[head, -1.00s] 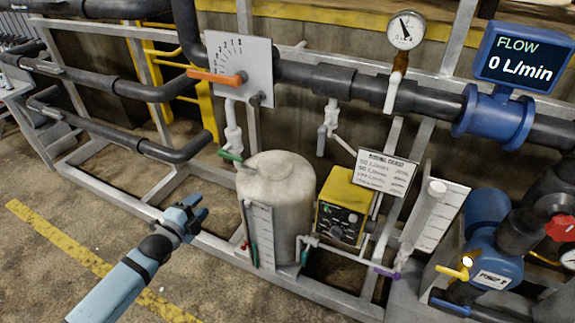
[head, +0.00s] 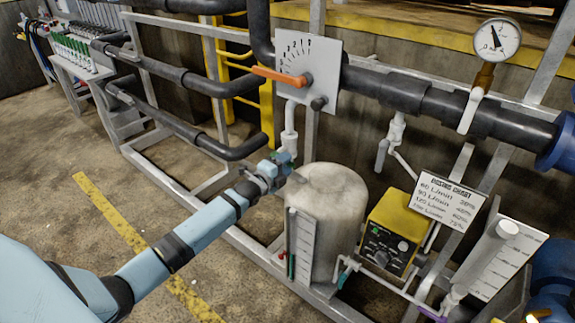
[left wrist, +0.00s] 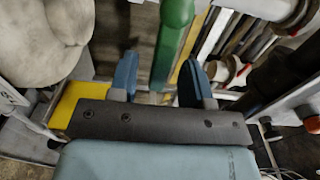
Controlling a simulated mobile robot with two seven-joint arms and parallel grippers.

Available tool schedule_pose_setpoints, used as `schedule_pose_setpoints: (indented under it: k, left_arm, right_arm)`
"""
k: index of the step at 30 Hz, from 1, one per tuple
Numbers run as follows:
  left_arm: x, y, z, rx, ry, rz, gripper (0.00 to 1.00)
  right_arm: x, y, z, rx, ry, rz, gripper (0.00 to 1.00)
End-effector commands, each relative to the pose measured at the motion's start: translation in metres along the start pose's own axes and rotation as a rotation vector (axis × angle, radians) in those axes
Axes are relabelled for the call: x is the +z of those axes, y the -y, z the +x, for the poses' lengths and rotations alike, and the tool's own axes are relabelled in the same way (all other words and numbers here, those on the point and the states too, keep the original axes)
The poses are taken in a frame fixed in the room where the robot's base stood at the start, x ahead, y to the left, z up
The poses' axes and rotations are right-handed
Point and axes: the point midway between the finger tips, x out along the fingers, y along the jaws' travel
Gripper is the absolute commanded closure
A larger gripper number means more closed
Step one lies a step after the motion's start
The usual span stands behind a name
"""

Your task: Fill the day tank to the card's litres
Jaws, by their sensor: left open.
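The day tank, a beige upright cylinder (head: 338,205), stands at the middle of the head view with a white scale (head: 301,245) on its front. Its rounded top (left wrist: 40,40) fills the upper left of the left wrist view. My left gripper (head: 278,168) is beside the tank's top left. In the left wrist view its blue fingers (left wrist: 157,75) are open, with a green valve handle (left wrist: 172,45) showing between them; contact cannot be told. A white card (head: 446,200) lists L/min values against percentages. My right gripper is not in view.
An orange lever (head: 279,76) sits on a dial plate (head: 312,50) above the tank. A yellow control box (head: 392,235), a slanted scale board (head: 510,260) and a pressure gauge (head: 496,40) are at right. Grey frame rails and dark pipes (head: 175,78) surround the tank.

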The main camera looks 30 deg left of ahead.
Motion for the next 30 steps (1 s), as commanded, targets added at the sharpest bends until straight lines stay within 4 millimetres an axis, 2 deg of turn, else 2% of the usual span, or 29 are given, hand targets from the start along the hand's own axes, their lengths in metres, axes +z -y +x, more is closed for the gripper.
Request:
schedule_pose_setpoints:
  k: [4,13,14,18,20,30]
  left_arm:
    - [-0.0003,-0.0001,0.0112,0.0,0.0,0.0,0.55]
    - [-0.0004,-0.0001,0.0134,0.0,0.0,0.0,0.55]
    - [-0.0004,-0.0001,0.0134,0.0,0.0,0.0,0.58]
    - [-0.0004,-0.0001,0.0133,0.0,0.0,0.0,0.9]
    - [-0.0004,-0.0001,0.0132,0.0,0.0,0.0,1.0]
    - [-0.0004,0.0028,0.0131,0.0,0.0,-0.026,1.0]
  right_arm:
    - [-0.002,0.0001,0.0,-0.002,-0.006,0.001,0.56]
    - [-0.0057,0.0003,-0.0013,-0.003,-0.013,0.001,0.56]
    - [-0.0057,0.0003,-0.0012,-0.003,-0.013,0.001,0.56]
    - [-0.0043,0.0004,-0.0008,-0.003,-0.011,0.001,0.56]
    - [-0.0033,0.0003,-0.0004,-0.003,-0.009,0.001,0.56]
    - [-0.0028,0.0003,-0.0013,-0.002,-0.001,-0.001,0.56]
